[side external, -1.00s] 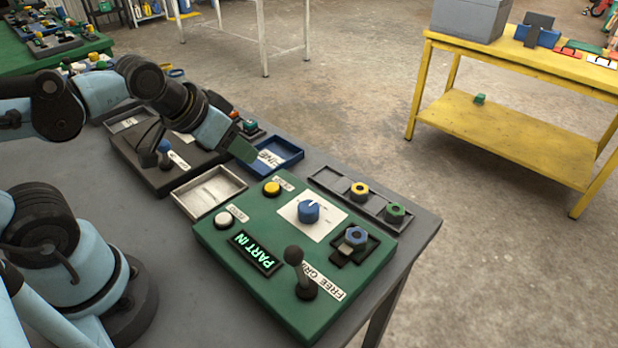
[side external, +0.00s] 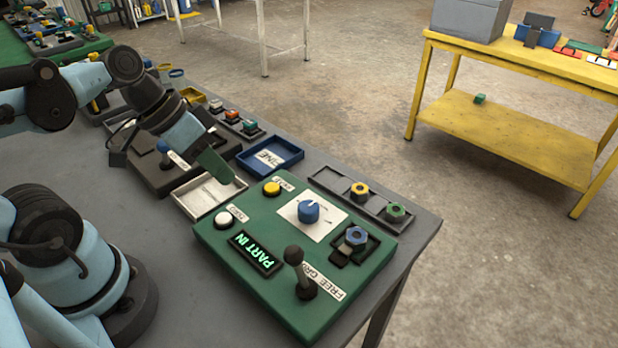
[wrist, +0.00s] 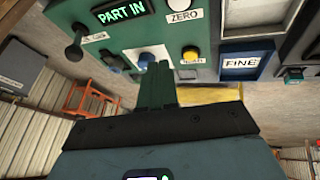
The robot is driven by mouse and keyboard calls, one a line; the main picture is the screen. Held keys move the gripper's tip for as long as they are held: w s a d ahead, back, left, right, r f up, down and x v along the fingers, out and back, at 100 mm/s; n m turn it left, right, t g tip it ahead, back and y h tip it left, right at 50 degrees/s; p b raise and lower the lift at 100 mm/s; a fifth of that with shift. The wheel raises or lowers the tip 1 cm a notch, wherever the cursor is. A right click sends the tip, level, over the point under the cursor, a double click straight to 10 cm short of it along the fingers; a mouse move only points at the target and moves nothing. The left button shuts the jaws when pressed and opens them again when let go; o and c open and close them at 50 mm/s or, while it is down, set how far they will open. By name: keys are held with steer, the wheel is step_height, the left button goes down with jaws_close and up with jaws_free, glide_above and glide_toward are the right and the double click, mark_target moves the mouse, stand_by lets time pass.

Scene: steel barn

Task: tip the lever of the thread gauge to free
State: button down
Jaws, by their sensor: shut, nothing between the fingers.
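The thread gauge is a green box (side external: 222,243) on the grey bench. Its lever (side external: 294,257), a dark stick with a round black knob, stands at the near right corner beside a label reading FREE and a partly hidden second word. The lever also shows at the top left of the wrist view (wrist: 74,52). The lit display (side external: 256,253) reads PART IN. A blue nut (side external: 356,236) sits in the holder on the box. My gripper (side external: 225,172), with green fingers, is shut and empty above the silver tray, to the left of the box and well apart from the lever.
The silver tray (side external: 187,204) and the blue FINE tray (side external: 297,155) lie beside the gauge. A blue dial (side external: 309,211), yellow button (side external: 271,188) and white button (side external: 223,220) stand on the box. A rack holds a yellow nut (side external: 360,190) and a green nut (side external: 396,212).

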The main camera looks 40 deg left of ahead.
mark_target(298, 267)
steer(key=s+d+r+m+h, duration=0.2)
steer(key=s+d+r+h, duration=0.1)
steer(key=h, duration=0.1)
steer(key=shift+g, duration=0.3)
steer(key=shift+a+x, duration=0.2)
steer(key=shift+x, duration=4.55)
steer(key=shift+w+d+f, duration=0.15)
steer(key=shift+w+f, duration=0.05)
steer(key=shift+f, duration=0.15)
steer(key=shift+d+f, duration=0.1)
steer(key=shift+d, duration=0.25)
steer(key=shift+s+d+r, duration=0.15)
steer(key=shift+s+d, duration=0.05)
steer(key=shift+d, duration=0.6)
steer(key=shift+s+d+r, duration=0.15)
steer(key=shift+s+d, duration=0.05)
steer(key=shift+d, duration=0.65)
steer(key=shift+d+r+y, duration=0.1)
steer(key=shift+d+y, duration=0.05)
steer(key=shift+y, duration=0.15)
